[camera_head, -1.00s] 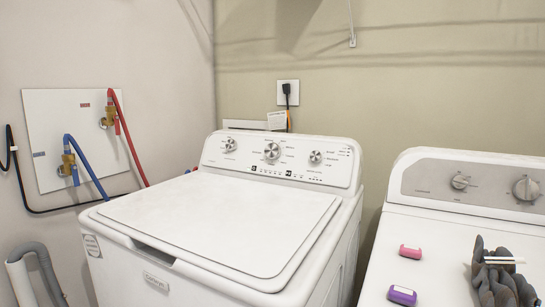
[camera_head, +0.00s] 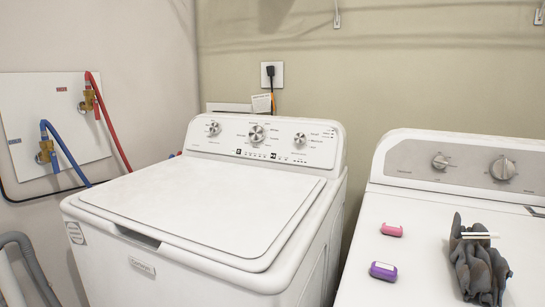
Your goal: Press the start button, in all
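The washer (camera_head: 200,205) stands in the middle with its lid down. Its control panel (camera_head: 265,142) at the back carries three round knobs and a row of small dark marks or buttons (camera_head: 262,154) below them. Which of these is the start button is too small to tell. A second machine (camera_head: 400,225) stands at the right with two knobs on a grey panel (camera_head: 470,168); its right part is cut off.
Hoses and valves (camera_head: 55,125) are on the left wall. The washer lid is clear.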

